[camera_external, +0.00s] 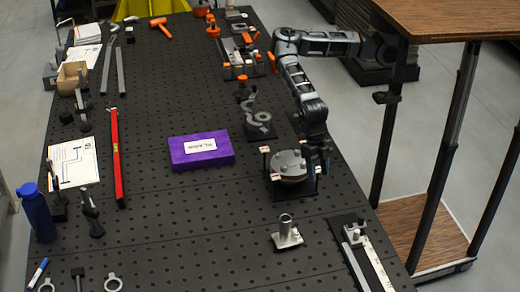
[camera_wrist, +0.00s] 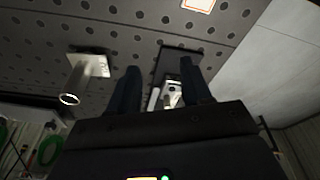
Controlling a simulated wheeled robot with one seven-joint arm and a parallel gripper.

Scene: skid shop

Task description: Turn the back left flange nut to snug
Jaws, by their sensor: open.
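A round grey flange (camera_external: 289,160) stands in a dark frame with light blocks at its corner posts, on the right side of the black perforated bench. The back left flange nut is too small to make out. My gripper (camera_external: 321,158) is just right of the flange, low beside the frame; I cannot tell whether it touches. In the wrist view, my gripper's two dark fingers (camera_wrist: 158,68) are apart with nothing held between them. The flange does not show in that view.
A metal plate with an upright tube (camera_external: 286,232) stands in front of the flange and also shows in the wrist view (camera_wrist: 90,65). A dark plate with a light rail (camera_external: 362,258) lies at the right edge. A purple box (camera_external: 200,160) lies left. Clear bench separates them.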

